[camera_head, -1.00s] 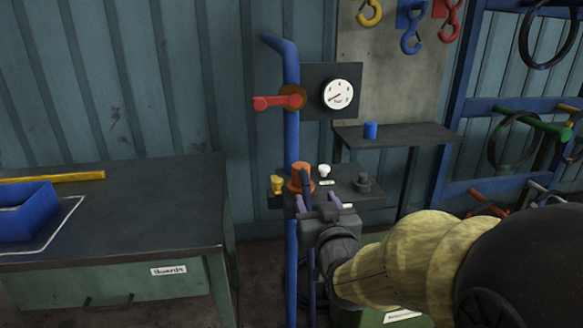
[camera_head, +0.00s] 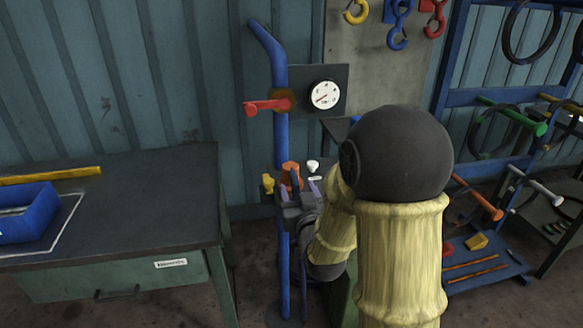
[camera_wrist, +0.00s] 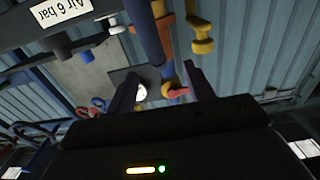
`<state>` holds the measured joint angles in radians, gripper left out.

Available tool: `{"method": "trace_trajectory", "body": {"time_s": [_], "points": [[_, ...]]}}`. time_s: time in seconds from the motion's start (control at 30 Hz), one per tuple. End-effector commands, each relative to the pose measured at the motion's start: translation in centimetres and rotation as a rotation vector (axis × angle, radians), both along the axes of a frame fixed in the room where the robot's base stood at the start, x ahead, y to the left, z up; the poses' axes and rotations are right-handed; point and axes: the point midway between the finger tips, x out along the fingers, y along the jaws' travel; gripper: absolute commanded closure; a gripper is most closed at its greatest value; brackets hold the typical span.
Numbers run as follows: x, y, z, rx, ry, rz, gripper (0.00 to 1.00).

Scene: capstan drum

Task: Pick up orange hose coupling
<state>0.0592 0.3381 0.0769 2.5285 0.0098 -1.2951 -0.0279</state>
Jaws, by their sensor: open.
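The orange hose coupling (camera_head: 287,171) stands on the small dark shelf in the head view, between a yellow fitting and a white one, partly hidden by my gripper. My gripper (camera_head: 305,186) is open, its two purple-blue fingers close in front of the coupling. In the wrist view, which shows the scene upside down, an orange part that looks like the coupling (camera_wrist: 167,22) is partly covered by a blue pipe. It lies beyond the tips of my open gripper (camera_wrist: 160,76), with nothing held. I cannot tell whether a finger touches it.
The yellow fitting (camera_head: 268,183) and white fitting (camera_head: 313,165) stand close on either side. A blue vertical pipe (camera_head: 281,120) with a red valve handle (camera_head: 266,105) rises beside the shelf. A gauge (camera_head: 324,94) is on the wall. A workbench (camera_head: 150,205) with a blue bin is at left.

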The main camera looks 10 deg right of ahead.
Motion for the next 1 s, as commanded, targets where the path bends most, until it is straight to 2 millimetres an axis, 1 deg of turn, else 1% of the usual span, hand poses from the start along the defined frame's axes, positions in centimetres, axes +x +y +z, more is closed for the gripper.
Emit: {"method": "trace_trajectory", "body": {"time_s": [0.03,0.37,0.4,0.53,0.87,1.0], "points": [[0.3,0.1,0.4,0.000,0.004,0.001,0.47],[1.5,0.1,0.3,-0.001,0.004,0.002,0.47],[2.3,0.1,0.1,-0.001,-0.001,0.002,0.47],[3.7,0.1,-0.1,-0.001,0.000,0.002,0.47],[3.9,0.1,-0.1,0.000,0.000,0.001,0.47],[4.9,0.0,0.0,0.000,-0.001,0.001,0.47]]}}
